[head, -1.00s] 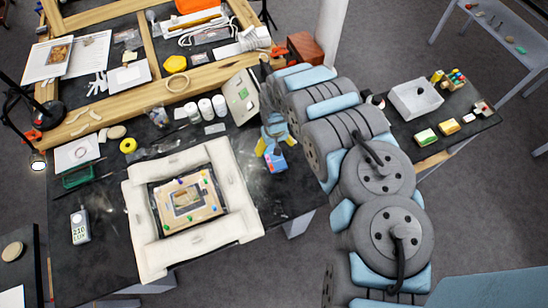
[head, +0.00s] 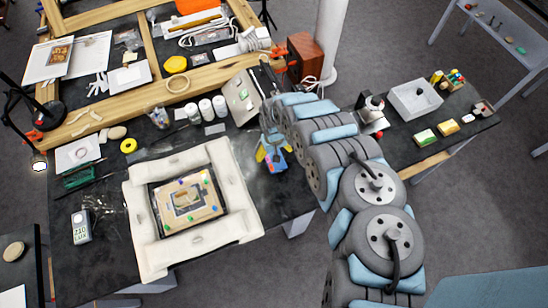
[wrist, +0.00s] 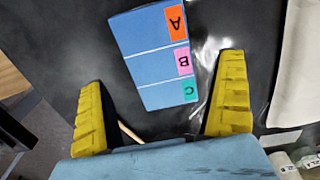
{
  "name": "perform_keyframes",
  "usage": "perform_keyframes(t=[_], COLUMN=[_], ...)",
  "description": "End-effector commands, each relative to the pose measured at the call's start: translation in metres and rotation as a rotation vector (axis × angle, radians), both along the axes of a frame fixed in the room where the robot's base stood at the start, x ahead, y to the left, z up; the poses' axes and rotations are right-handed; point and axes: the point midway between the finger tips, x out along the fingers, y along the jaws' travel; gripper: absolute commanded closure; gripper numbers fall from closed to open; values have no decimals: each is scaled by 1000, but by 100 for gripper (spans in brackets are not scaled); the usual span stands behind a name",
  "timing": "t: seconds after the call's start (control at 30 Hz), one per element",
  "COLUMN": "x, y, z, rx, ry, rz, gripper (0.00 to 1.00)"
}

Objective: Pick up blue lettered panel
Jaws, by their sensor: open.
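The blue lettered panel (wrist: 150,62) lies on the black table top in the wrist view, with orange A, pink B and green C tabs along its right side. My gripper (wrist: 165,98) is open, its two yellow fingers spread wide. The panel's near end shows between and just beyond the fingertips, and neither finger visibly touches it. In the head view the panel (head: 277,158) is a small blue patch near the table's right edge. My gripper (head: 270,153) is over it there and partly covers it.
A white padded frame (head: 150,241) around a gilt fragment stands left of the panel. White jars (head: 205,109) and an upright pale board (head: 241,97) stand behind. A side table (head: 455,142) at right holds a grey bin (head: 415,100).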

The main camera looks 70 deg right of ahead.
Motion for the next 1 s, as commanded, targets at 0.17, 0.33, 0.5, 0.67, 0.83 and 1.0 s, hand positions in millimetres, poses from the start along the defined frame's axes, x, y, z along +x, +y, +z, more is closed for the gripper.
perform_keyframes(t=[0.17,0.33,0.5,0.67,0.83,1.0], x=[1,3,2,0,0,0], y=[2,0,0,0,0,0], z=[-10,-18,-27,-33,-35,-34], rx=[5,1,2,3,3,1], ry=[1,-2,-1,1,3,3], rz=[0,-1,-1,-1,-1,-1], gripper=[0,0,0,0,0,0])
